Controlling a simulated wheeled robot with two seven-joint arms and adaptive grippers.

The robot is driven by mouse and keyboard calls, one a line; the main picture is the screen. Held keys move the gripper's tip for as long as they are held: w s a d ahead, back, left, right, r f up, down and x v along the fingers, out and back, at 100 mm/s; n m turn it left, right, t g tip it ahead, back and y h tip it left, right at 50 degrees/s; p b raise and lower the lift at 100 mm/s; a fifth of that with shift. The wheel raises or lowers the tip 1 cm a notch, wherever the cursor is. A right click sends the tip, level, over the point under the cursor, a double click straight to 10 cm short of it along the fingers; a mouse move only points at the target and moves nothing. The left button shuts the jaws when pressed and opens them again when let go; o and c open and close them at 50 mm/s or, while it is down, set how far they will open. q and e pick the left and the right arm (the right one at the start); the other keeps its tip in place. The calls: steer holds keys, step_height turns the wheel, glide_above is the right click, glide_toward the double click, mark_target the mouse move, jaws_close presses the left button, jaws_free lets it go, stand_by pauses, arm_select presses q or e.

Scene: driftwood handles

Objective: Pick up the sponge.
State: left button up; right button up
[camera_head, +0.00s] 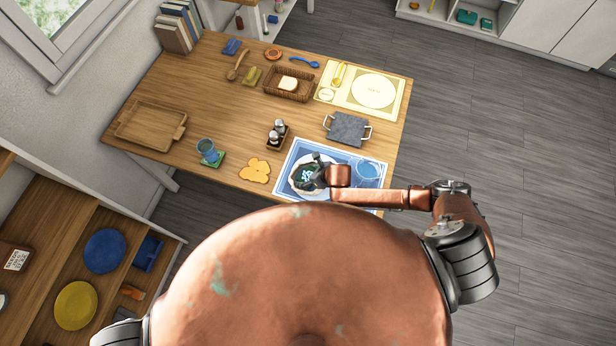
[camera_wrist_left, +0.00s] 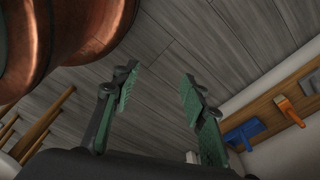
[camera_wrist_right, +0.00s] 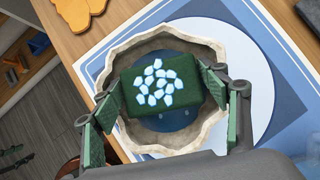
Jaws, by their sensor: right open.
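The sponge looks to be the dark green block with pale blue pebble-like spots (camera_wrist_right: 163,88) in the right wrist view. It lies in a rough-rimmed, stone-like bowl (camera_wrist_right: 132,50) with a blue inside. In the head view the bowl (camera_head: 296,184) is at the table's front edge, with the spotted block (camera_head: 305,175) partly covered by my gripper. My right gripper (camera_wrist_right: 162,95) is open, with one finger on each side of the block; I cannot tell whether they touch it. My left gripper (camera_wrist_left: 160,88) is open and empty over the floor; the head view does not show it.
The bowl stands on a blue placemat (camera_head: 287,152) beside a blue cup (camera_head: 368,171). A grey lidded pot or board with handles (camera_head: 347,128), a shaker caddy (camera_head: 278,133) and an orange-yellow flower-shaped mat (camera_head: 255,171) are close by.

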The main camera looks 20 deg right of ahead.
steer(key=c, duration=0.6)
steer(key=shift+c, duration=1.4)
steer(key=shift+r, duration=0.4)
step_height(320, 180, up, 2)
steer(key=shift+b, duration=0.3)
arm_select(q)
steer(key=shift+s+f+b, duration=0.7)
steer(key=shift+s+f, duration=0.25)
steer(key=shift+f, duration=0.15)
arm_select(e)
steer(key=s+a+r, duration=0.2)
steer(key=s+r, duration=0.8)
steer(key=s, duration=0.4)
steer(key=shift+a+r, duration=0.15)
steer(key=shift+a, duration=0.05)
